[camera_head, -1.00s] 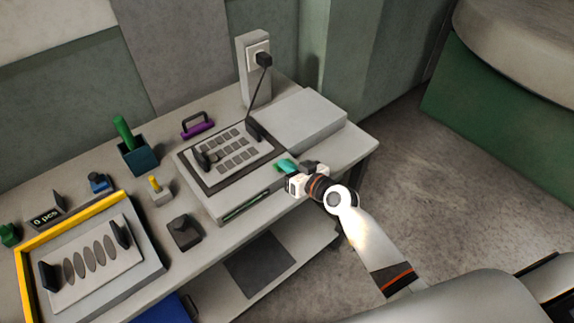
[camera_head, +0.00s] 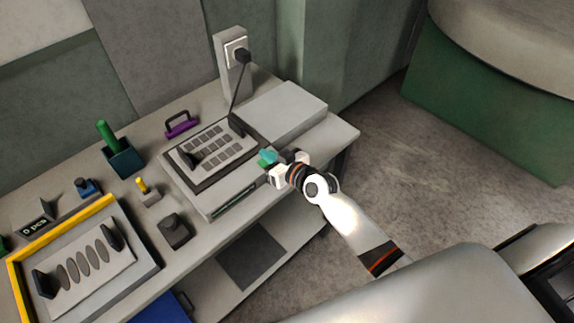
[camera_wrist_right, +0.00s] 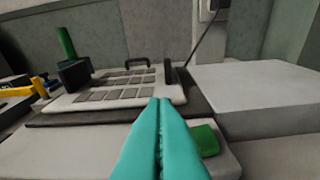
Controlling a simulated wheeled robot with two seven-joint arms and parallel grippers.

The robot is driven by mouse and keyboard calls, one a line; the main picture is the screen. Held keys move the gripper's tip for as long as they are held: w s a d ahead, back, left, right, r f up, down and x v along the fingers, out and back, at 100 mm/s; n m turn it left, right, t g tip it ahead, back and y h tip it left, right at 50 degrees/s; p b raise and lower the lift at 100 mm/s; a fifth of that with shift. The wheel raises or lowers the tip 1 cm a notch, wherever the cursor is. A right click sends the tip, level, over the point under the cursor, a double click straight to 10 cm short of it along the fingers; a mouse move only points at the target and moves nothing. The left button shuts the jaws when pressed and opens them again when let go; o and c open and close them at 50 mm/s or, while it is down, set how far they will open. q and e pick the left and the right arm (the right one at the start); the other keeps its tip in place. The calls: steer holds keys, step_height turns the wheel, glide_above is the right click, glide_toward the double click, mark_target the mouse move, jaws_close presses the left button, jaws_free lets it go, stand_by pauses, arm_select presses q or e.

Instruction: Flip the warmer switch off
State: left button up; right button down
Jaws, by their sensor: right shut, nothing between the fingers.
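The warmer (camera_head: 212,180) is a grey box on the bench with a dark-framed plate of small grey squares on top. In the right wrist view, a small green block (camera_wrist_right: 205,140), which looks like its switch, sits on the ledge at the warmer's near side. My right gripper (camera_head: 267,157) has teal fingers and is at the warmer's right front corner. In the wrist view its shut, empty fingers (camera_wrist_right: 160,135) are just left of the green block and partly cover it. I cannot tell whether they touch it. The left gripper is out of view.
A pale flat box (camera_head: 285,108) adjoins the warmer's right rear. A cable runs up to the wall socket (camera_head: 235,52). A purple handle (camera_head: 181,125), a green-handled tool in a dark holder (camera_head: 122,157) and a yellow-framed tray (camera_head: 12,275) are also on the bench.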

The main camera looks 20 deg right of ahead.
arm_select(q)
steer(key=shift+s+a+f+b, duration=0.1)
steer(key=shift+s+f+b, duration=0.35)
steer(key=shift+b, duration=0.7)
arm_select(e)
steer(key=a+v, duration=0.1)
steer(key=v, duration=0.9)
steer(key=shift+s+r, duration=0.35)
steer(key=shift+r, duration=0.15)
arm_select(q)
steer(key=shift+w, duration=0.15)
arm_select(e)
steer(key=shift+w+d, duration=0.1)
